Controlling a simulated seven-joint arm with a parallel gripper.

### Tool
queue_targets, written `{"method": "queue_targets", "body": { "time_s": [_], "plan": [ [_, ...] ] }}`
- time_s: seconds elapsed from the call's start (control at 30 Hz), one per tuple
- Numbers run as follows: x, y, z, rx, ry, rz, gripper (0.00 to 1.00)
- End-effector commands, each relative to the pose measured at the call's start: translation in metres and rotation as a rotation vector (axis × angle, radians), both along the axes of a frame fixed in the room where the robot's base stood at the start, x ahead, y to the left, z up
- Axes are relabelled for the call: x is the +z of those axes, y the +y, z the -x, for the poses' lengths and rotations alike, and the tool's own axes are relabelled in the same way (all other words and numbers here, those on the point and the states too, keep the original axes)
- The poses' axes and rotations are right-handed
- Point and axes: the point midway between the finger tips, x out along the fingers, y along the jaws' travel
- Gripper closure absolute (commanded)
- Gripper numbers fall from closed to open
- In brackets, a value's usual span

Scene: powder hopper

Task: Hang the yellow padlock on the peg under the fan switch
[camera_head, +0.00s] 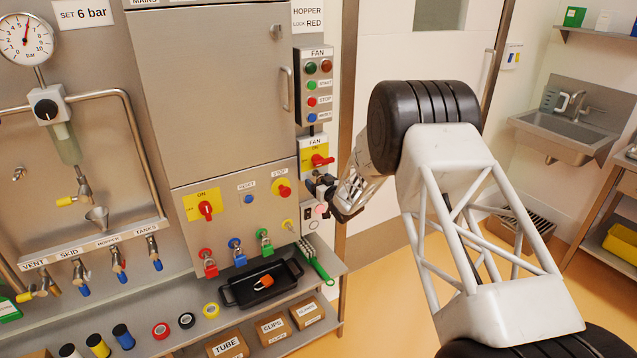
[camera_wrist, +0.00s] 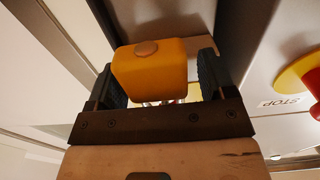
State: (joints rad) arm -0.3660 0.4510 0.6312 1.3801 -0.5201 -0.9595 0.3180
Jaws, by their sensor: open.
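The yellow padlock (camera_wrist: 150,72) sits between the two fingers of my gripper (camera_wrist: 162,82) in the wrist view. The fingers are open, with a gap between the padlock and the right finger. In the head view my gripper (camera_head: 322,192) is just below the fan switch (camera_head: 317,160), a red handle on a yellow plate. The peg under the switch is hidden behind my gripper and the padlock. I cannot tell whether the shackle is around the peg.
Red (camera_head: 210,267), blue (camera_head: 238,256) and green (camera_head: 265,243) padlocks hang on the cabinet front at left. Below, a black tray (camera_head: 232,300) holds a small orange item, with a green brush (camera_head: 316,262) beside it. A door frame stands right of the switch column.

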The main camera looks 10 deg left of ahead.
Motion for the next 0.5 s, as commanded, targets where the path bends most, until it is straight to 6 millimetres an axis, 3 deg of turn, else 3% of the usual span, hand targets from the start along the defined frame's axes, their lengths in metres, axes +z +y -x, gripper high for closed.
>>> {"method": "queue_targets", "body": {
  "time_s": [0.5],
  "plan": [
    [0.001,-0.035,0.034,-0.001,-0.001,0.000,0.24]
  ]
}}
